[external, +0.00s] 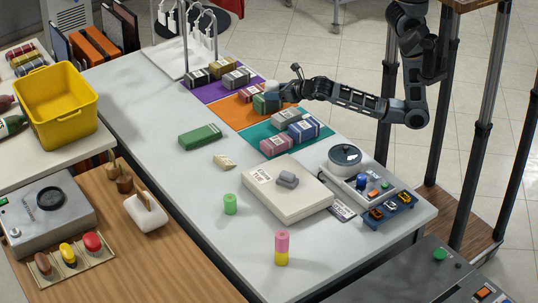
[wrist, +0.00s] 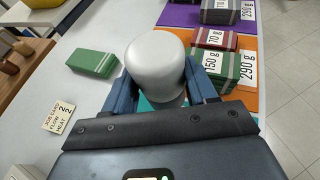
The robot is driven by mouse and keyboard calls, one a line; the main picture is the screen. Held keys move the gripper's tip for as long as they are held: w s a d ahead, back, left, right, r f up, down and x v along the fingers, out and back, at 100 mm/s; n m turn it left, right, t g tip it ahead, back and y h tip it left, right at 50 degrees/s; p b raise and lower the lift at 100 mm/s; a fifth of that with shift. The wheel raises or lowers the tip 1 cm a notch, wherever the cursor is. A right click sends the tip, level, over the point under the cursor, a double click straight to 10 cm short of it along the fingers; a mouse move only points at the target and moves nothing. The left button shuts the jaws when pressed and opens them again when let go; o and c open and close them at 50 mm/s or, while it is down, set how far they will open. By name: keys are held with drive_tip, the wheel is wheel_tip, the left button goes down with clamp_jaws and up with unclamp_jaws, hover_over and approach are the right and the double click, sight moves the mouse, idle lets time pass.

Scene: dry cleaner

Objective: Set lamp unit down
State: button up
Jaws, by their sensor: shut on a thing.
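The lamp unit (wrist: 155,62) is a pale grey-white, dome-topped piece between the blue fingers of my gripper (wrist: 165,88) in the wrist view. My gripper is shut on it.
Bundles tagged 150 (wrist: 222,66) and 70 (wrist: 216,38) lie close by on the orange mat (external: 230,113). Several bundles (external: 303,130) sit on the teal mat. A green block (external: 200,136) and job card (external: 224,162) lie on the bare white table (external: 140,110), which has free room.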

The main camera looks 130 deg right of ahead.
drive_tip(key=s+d+r, duration=0.2)
drive_tip(key=s, duration=0.1)
drive_tip(key=w+a+r+n+t+y, duration=0.2)
drive_tip(key=w+a+n+t, duration=0.15)
drive_tip(key=w, duration=0.95)
drive_tip(key=w+a+r+n+t+y, duration=0.1)
drive_tip(key=w+a+n+t+y, duration=0.3)
drive_tip(key=w, duration=1)
drive_tip(key=shift+n+y, duration=0.8)
drive_tip(key=shift+n, duration=0.05)
drive_tip(key=shift+w+a+f+p, duration=0.35)
drive_tip(key=shift+w+a+f, duration=1.7)
drive_tip(key=shift+f, duration=0.25)
drive_tip(key=shift+w+a+f+p, duration=0.35)
drive_tip(key=shift+w+a+f, duration=1.7)
drive_tip(key=shift+f, duration=0.3)
drive_tip(key=shift+w+a+f+p, duration=0.35)
drive_tip(key=shift+w+a+f, duration=1.55)
drive_tip(key=shift+a+f, duration=0.3)
drive_tip(key=shift+d+f, duration=0.1)
drive_tip(key=shift+f, duration=0.15)
drive_tip(key=o, duration=1.2)
